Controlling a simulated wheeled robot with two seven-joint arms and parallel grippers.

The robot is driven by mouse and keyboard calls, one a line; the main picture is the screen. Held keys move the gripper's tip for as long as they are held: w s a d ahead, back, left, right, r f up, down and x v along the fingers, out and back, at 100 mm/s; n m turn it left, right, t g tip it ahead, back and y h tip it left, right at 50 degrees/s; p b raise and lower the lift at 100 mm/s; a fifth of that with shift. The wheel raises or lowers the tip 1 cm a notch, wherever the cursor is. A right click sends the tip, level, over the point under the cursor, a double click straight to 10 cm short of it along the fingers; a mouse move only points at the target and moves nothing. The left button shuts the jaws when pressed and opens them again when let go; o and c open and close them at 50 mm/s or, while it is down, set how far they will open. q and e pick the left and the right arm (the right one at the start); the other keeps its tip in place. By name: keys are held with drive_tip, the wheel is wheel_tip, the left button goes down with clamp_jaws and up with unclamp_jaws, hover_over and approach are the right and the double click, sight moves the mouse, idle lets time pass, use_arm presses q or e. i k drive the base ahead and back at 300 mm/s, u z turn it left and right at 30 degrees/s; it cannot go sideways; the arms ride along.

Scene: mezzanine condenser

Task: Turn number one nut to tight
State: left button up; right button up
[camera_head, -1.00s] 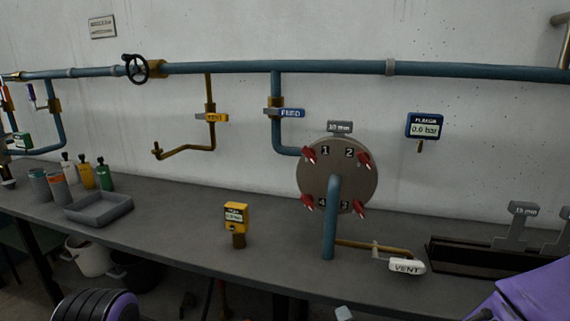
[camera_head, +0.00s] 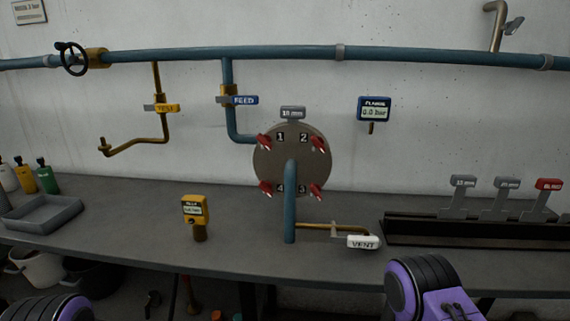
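A round grey flange (camera_head: 290,153) stands upright in the middle, with a blue pipe (camera_head: 290,210) coming down from its front. Red nuts sit around its rim, beside the numbers 1 to 4. The number one nut (camera_head: 264,142) is at the upper left, next to the number 1. A small tag (camera_head: 292,113) above the flange seems to read 10 mm. Purple and black parts of my arms show at the bottom left and bottom right. Neither gripper is in view, and nothing touches the nuts.
A dark rack (camera_head: 450,231) at the right holds tagged tools, one with a red tag (camera_head: 549,184). A blue FLANGE gauge (camera_head: 374,110), a FEED valve (camera_head: 240,100), a white VENT valve (camera_head: 362,242) and a yellow meter (camera_head: 195,211) surround the flange. A grey tray (camera_head: 42,214) is at left.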

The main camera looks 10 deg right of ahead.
sight(265, 140)
drive_tip(key=u, duration=0.5)
drive_tip(key=k, duration=1.2)
drive_tip(key=z, duration=0.45)
drive_tip(key=i, duration=1.7)
drive_tip(key=u, duration=0.55)
